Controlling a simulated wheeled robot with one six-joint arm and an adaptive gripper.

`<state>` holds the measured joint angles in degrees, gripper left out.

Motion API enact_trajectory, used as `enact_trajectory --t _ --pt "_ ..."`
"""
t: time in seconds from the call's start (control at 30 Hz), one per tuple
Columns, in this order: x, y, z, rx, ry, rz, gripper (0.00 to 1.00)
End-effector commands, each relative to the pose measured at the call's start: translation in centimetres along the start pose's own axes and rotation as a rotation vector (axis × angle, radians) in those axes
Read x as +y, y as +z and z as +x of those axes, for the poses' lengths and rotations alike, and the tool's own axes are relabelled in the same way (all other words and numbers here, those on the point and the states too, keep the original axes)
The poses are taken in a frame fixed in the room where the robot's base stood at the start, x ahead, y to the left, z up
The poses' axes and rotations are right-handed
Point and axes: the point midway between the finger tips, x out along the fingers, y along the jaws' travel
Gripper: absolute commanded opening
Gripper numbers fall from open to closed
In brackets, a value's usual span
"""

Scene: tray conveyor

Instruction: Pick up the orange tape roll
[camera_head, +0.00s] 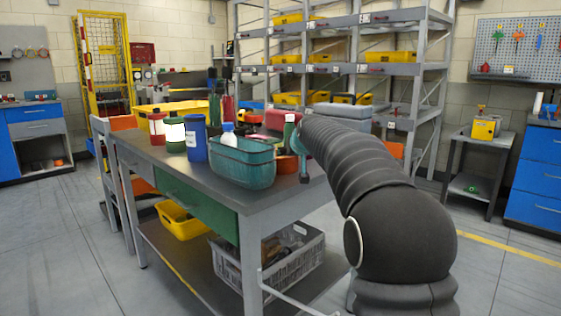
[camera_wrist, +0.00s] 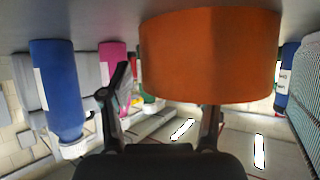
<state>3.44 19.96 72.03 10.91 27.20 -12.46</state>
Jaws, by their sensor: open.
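The orange tape roll (camera_wrist: 210,52) fills the upper middle of the wrist view, very close to the camera. My gripper (camera_wrist: 167,92) is open, with one dark finger left of the roll and the other overlapping the roll's lower edge in the picture. I cannot tell whether a finger touches it. No object shows held.
A teal basket (camera_head: 242,163), a blue bottle (camera_head: 196,140) and other containers crowd the bench. In the wrist view a blue bottle (camera_wrist: 55,88) and a pink object (camera_wrist: 112,58) are left of the roll, and another blue item (camera_wrist: 286,78) is right.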

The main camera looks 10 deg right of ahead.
Motion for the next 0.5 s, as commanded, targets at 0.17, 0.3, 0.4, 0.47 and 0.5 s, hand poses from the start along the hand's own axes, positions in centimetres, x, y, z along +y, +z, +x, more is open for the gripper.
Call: enact_trajectory --t 0.17,0.3,0.4,0.47,0.5 --pt "-0.02 0.00 -0.03 0.000 0.000 0.000 0.52" --pt "-0.01 0.00 -0.05 0.000 0.000 0.000 0.17" --pt "0.00 0.01 -0.05 0.000 0.000 0.000 0.00" --pt "0.01 -0.06 -0.09 0.001 0.000 0.000 0.00" --pt "0.01 -0.06 -0.09 0.001 0.000 0.000 0.00"
